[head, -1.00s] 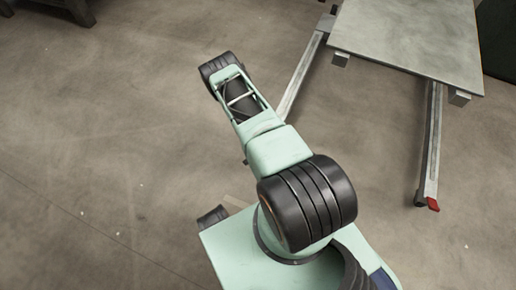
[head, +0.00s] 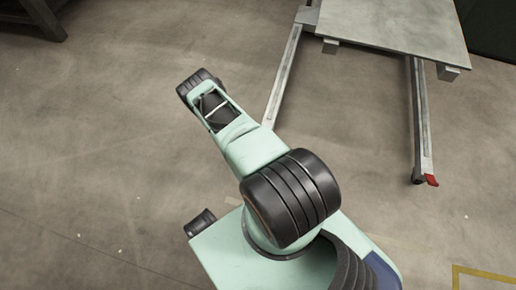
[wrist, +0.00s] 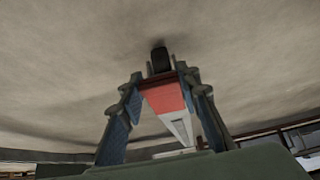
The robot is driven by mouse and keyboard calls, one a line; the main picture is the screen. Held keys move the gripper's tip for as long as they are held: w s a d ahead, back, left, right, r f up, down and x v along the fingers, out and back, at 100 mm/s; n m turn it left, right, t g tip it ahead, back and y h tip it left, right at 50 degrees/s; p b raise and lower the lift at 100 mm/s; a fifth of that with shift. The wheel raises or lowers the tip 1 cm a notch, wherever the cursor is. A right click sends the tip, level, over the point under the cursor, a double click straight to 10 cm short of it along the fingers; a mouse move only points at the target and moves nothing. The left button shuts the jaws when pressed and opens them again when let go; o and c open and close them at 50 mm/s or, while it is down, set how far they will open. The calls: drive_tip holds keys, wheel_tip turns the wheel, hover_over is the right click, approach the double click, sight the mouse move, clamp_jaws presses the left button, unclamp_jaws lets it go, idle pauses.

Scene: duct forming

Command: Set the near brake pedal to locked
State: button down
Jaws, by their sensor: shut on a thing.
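In the wrist view a red brake pedal (wrist: 164,97) sits at the end of a pale grey cart leg (wrist: 180,128), with a black caster wheel (wrist: 160,60) just beyond it. My gripper (wrist: 164,80) has one blue-grey finger on each side of the pedal and is shut on it. Whether the pedal is tilted up or down is hard to tell. In the head view my gripper is not visible, and my arm covers the near end of the left leg. Another red pedal (head: 431,180) shows at the end of the right leg.
The cart's grey tabletop (head: 395,25) is at the upper right, above its left leg (head: 284,75) and right leg (head: 421,115). A dark bench (head: 40,20) stands at the upper left. Yellow floor marking (head: 480,270) is at the lower right. The floor on the left is clear.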

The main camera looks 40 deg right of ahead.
drive_tip(key=shift+d, duration=0.1)
idle(0.3)
drive_tip(key=c, duration=1.4)
unclamp_jaws()
wheel_tip(320, 180, up, 10)
